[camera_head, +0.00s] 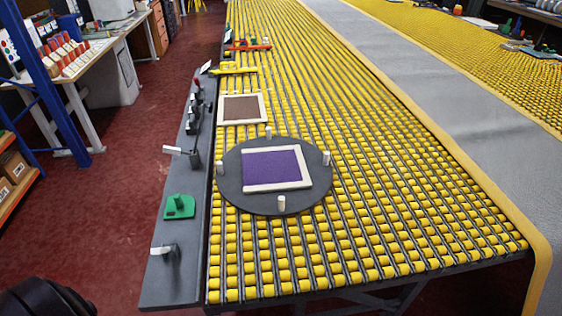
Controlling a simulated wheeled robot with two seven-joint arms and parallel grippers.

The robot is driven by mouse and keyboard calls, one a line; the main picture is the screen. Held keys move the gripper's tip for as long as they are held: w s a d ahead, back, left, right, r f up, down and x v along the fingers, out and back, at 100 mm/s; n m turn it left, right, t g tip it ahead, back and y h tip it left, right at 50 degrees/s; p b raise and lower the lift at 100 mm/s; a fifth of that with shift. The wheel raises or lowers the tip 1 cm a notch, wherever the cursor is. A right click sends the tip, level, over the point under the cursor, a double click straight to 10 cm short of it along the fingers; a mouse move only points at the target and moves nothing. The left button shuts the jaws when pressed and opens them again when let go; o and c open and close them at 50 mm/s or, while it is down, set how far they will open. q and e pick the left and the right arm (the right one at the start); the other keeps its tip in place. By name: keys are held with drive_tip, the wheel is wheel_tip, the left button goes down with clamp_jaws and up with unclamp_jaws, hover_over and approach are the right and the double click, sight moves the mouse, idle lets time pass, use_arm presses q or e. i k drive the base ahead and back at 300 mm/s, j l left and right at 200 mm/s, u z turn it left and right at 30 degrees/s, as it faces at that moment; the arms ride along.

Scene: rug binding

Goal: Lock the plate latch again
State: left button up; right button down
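A dark round plate (232,192) lies on the yellow rollers near the left edge of the roller table, with several cream pegs standing around its rim. A purple rug piece (271,170) with cream binding strips lies on it. On the grey side ledge left of the plate, a green piece with an upright knob (179,206) stands near a dark bracket with a white lever (175,151). A second white-topped lever (164,250) is nearer. I cannot tell for certain which of these is the plate latch, or whether it is locked. Neither of my grippers is in view.
A brown rug piece with a cream border (241,108) lies beyond the plate. Yellow (233,70) and red (250,47) tools lie farther back. The grey ledge (176,284) runs along the table's left side. The rollers right of the plate are clear.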

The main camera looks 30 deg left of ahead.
sight(166, 249)
drive_tip(key=j+u, duration=0.4)
drive_tip(key=i+j+u, duration=0.15)
drive_tip(key=j+u, duration=0.2)
drive_tip(key=i+j+u, duration=0.15)
drive_tip(key=j+u, duration=0.25)
drive_tip(key=k+j, duration=0.1)
drive_tip(key=j, duration=0.15)
